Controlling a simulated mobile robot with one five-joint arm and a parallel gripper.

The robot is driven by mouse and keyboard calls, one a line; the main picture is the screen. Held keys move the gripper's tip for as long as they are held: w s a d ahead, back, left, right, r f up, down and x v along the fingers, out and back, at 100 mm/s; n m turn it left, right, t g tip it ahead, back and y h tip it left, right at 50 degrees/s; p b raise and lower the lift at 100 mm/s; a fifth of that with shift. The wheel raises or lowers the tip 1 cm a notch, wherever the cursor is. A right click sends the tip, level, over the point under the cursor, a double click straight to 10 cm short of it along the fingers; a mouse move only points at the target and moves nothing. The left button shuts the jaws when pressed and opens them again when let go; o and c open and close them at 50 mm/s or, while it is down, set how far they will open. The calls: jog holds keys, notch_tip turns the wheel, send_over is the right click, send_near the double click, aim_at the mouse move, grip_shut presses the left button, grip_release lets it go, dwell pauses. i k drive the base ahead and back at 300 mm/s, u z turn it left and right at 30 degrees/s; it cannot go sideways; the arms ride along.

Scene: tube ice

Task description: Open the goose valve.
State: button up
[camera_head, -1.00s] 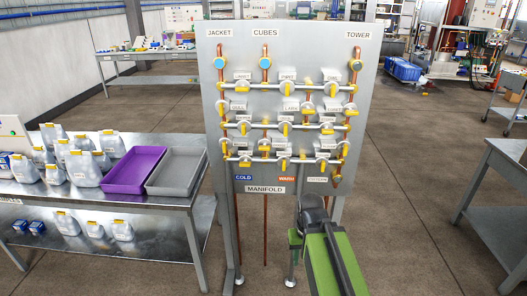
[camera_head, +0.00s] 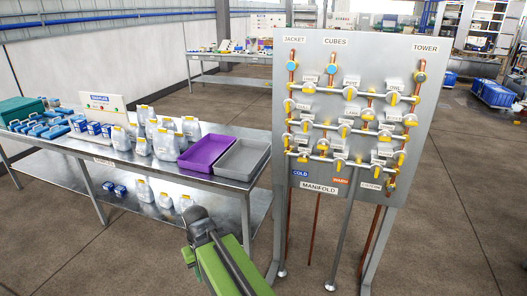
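The manifold panel (camera_head: 420,135) stands upright right of centre, with several small valves in three rows on silver pipes. The valves have yellow handles and small white name plates. The plates are too small and blurred to read surely, so I cannot tell which valve is the goose valve. One upper-row valve (camera_head: 350,92) sits near the middle. My gripper (camera_head: 198,220) is at the end of my green arm, low and left of the panel, apart from it. Its fingers are not clear, and I cannot tell whether it is open or shut.
A steel table (camera_head: 225,181) on the left bears a purple tray (camera_head: 204,164), a grey tray (camera_head: 242,172) and several white jugs (camera_head: 165,145). My arm is in front of its right end. Panel legs (camera_head: 282,235) reach the floor. Open floor (camera_head: 465,210) lies to the right.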

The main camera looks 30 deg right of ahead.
aim_at(323, 147)
jog(key=u, duration=0.65)
jog(key=k, duration=1.3)
jog(key=z, duration=0.5)
jog(key=i, duration=1)
jog(key=u, duration=0.1)
